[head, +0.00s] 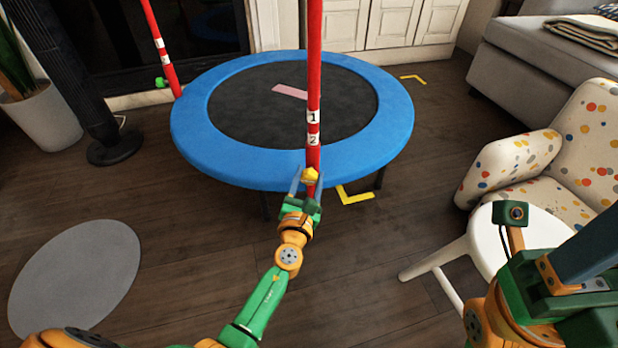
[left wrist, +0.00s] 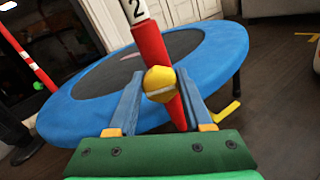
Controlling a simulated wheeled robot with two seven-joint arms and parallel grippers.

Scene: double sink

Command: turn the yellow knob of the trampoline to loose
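The trampoline (head: 190,120) has a blue padded rim and a black mat. A red post (head: 314,60) with white bands marked 1 and 2 rises at its near edge. The yellow knob (head: 310,175) is on this post, below the 2 band. My left gripper (head: 308,184) is at the knob. In the left wrist view its two fingers stand apart, one on each side of the knob (left wrist: 160,84); I cannot tell whether they touch it. My right arm shows at the lower right, but its fingertips are not clearly seen.
A white round stool (head: 530,225) stands at the right, before a dotted armchair (head: 515,165). A second red post (head: 158,45) with a green knob (head: 161,82) is at the far left. A grey round mat (head: 75,275) lies at the lower left. Yellow marks (head: 355,196) are on the floor.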

